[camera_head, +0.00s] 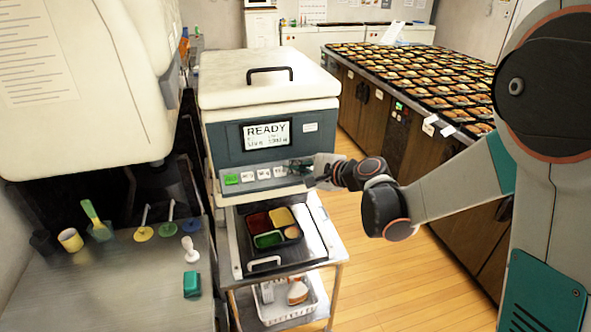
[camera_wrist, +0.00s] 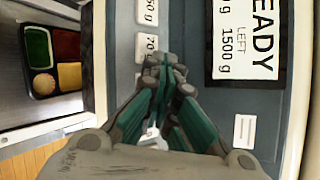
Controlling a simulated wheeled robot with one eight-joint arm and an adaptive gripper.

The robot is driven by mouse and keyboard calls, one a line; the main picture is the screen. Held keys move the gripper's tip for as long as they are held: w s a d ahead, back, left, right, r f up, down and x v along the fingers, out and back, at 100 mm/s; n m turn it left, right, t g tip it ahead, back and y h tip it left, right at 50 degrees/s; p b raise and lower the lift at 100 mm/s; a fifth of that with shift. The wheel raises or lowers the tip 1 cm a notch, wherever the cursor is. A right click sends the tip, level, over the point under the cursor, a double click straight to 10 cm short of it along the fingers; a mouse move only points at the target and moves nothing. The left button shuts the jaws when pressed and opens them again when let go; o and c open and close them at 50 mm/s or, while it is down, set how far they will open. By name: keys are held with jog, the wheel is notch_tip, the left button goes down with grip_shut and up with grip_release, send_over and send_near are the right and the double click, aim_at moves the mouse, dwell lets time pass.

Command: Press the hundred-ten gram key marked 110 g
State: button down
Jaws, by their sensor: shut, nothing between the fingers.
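The machine's grey front panel (camera_head: 224,158) carries a row of keys below a screen (camera_head: 266,134) reading READY. A green key (camera_head: 231,179) and several pale keys (camera_head: 264,174) show left of my gripper (camera_head: 303,170), which is at the right end of the row. In the wrist view, a key ending in 50 g (camera_wrist: 147,12) and a 70 g key (camera_wrist: 147,47) show clear of my gripper (camera_wrist: 166,66). My gripper is shut and empty, its fingertips over the panel. No 110 g marking is readable; my fingers hide part of the row. Contact cannot be told.
A bento tray (camera_head: 240,234) with coloured food compartments sits below the panel. A white basket (camera_head: 262,312) is on a lower shelf. The left counter (camera_head: 120,290) holds utensils. A long counter of bento trays (camera_head: 420,75) stands at right, with open floor (camera_head: 372,290) between.

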jog(key=shift+r, duration=0.1)
jog(key=shift+s+d+r+p, duration=0.1)
jog(key=shift+s+r+p, duration=0.35)
jog(key=shift+r, duration=0.2)
jog(key=shift+s+d+r+p, duration=0.1)
jog(key=shift+s+r+p, duration=0.35)
jog(key=shift+r, duration=0.25)
jog(key=shift+s+d+r+p, duration=0.15)
jog(key=shift+s+r+p, duration=0.15)
jog(key=shift+r+p, duration=0.3)
jog(key=shift+s+d+r+p, duration=0.1)
jog(key=shift+s+r+p, duration=0.3)
jog(key=shift+r, duration=0.4)
